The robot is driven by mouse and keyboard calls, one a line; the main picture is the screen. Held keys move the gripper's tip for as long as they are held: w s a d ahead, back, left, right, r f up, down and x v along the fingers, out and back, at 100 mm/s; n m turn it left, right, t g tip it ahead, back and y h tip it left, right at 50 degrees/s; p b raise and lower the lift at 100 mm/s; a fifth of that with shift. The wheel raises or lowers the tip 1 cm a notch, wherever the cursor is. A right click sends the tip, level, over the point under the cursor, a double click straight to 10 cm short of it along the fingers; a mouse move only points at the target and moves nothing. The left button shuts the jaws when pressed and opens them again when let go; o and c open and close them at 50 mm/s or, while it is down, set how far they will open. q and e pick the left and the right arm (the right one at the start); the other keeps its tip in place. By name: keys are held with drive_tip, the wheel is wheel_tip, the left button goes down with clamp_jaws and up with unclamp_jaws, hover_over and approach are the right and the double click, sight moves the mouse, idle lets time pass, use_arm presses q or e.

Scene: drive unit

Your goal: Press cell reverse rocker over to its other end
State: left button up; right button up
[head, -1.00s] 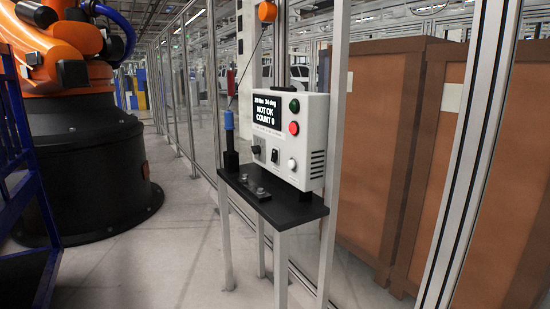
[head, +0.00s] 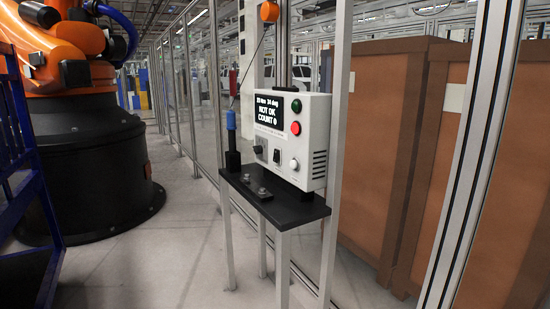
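A white control box (head: 300,142) stands on a black shelf (head: 297,213) in the head view. Below the screen are a dark knob (head: 258,150), a small black rocker-like switch (head: 277,156) and a white button (head: 294,164). A green button (head: 296,105) and a red button (head: 295,128) sit on the upper right of the face. Which way the small switch is tipped is too small to tell. Neither of my grippers is in view.
A blue-topped tool (head: 231,122) hangs on a cable left of the box. Small metal parts (head: 262,192) lie on the shelf. An orange robot arm (head: 70,80) on a black base stands left, a brown crate (head: 385,160) right. Floor before the shelf is clear.

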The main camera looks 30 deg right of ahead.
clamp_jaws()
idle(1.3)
